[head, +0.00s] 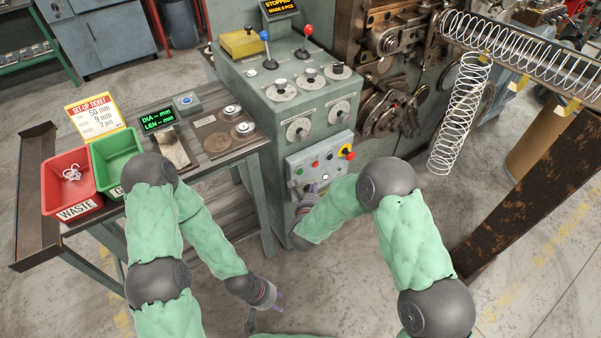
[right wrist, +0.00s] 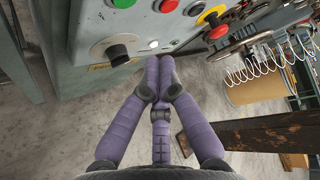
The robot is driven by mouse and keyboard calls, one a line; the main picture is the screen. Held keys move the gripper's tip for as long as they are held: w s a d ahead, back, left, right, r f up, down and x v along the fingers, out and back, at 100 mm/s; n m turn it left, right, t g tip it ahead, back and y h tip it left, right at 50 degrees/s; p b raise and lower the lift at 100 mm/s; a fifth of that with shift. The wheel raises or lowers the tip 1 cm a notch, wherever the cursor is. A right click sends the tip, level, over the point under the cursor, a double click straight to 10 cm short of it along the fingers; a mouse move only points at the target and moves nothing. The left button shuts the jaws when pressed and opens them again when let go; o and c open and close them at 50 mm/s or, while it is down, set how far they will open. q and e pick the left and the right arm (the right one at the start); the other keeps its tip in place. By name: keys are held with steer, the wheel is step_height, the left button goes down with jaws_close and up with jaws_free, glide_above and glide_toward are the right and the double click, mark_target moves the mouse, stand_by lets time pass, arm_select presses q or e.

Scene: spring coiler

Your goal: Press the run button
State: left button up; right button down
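The control panel (head: 306,160) is on the front of the grey-green machine. I cannot read which one is the run button. My right gripper (right wrist: 158,60) is shut and empty. In the head view my right gripper (head: 306,193) covers the panel's lower left. My left gripper (head: 267,307) hangs open and empty, low over the floor.
A red-and-yellow stop knob (head: 347,152) is at the panel's right. The machine display (head: 278,7) reads STOPPED. Levers (head: 307,31) and dials are above. A side table holds red (head: 72,178) and green bins (head: 108,150). A wire spring (head: 462,110) hangs at right.

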mark_target(300, 172)
steer(key=shift+w+a+b, duration=0.3)
steer(key=shift+w+a, duration=0.45)
steer(key=shift+w, duration=0.25)
steer(key=shift+w+a+b, duration=0.25)
steer(key=shift+w+a, duration=0.5)
steer(key=shift+w, duration=0.25)
steer(key=shift+w, duration=0.1)
steer(key=shift+w+a+b, duration=0.2)
steer(key=shift+a+b, duration=0.05)
steer(key=shift+b, duration=0.05)
steer(key=shift+w+a, duration=0.2)
steer(key=shift+w, duration=0.1)
stand_by(0.7)
steer(key=shift+s+d, duration=0.1)
steer(key=shift+s+d+b, duration=0.3)
steer(key=shift+s+d, duration=0.05)
steer(key=shift+s, duration=0.15)
stand_by(0.4)
